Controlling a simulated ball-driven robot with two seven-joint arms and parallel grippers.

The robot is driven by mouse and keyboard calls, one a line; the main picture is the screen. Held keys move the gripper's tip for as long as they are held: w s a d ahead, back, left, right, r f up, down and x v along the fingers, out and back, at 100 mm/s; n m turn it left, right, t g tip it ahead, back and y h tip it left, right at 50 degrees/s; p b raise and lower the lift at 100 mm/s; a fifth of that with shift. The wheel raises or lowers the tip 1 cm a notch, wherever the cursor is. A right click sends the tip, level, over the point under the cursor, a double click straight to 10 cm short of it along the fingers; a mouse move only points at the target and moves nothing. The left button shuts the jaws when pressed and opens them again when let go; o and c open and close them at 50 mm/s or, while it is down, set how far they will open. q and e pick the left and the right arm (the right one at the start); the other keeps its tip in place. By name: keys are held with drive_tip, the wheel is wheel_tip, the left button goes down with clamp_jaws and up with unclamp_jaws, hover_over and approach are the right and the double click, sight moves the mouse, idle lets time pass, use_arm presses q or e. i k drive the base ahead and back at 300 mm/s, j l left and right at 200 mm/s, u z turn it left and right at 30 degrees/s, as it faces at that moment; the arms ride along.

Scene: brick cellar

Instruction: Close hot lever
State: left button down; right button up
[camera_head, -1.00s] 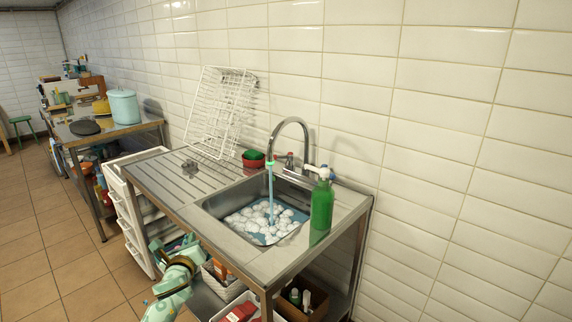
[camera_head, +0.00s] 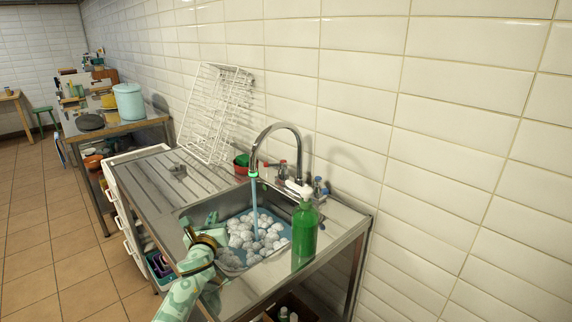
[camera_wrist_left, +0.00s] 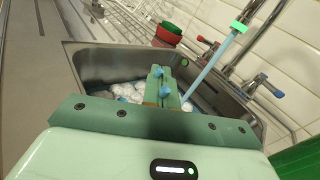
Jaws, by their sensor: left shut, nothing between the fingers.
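The hot lever (camera_head: 283,170), with a red mark, is on the tap behind the sink. Its red end also shows in the left wrist view (camera_wrist_left: 206,42). The cold lever (camera_head: 318,186), with a blue mark, is to its right. A blue water stream (camera_head: 254,200) runs from the curved spout (camera_head: 280,127) into the sink. My left gripper (camera_head: 199,224) is at the sink's front left edge, apart from the hot lever. Its fingers are together and empty in the left wrist view (camera_wrist_left: 161,84). My right gripper is not in view.
A green soap bottle (camera_head: 304,232) stands at the sink's front right. White foam (camera_head: 258,232) lies in the basin. A white wire rack (camera_head: 215,112) leans on the wall. A red bowl with a green sponge (camera_head: 242,162) is left of the tap. The drainboard (camera_head: 160,175) is mostly clear.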

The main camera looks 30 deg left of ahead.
sight(282, 164)
drive_tip(key=i+l, duration=0.15)
drive_tip(key=i, duration=0.6)
drive_tip(key=i+j, duration=0.1)
drive_tip(key=j, duration=0.15)
drive_tip(key=i+j, duration=0.1)
drive_tip(key=j, duration=0.15)
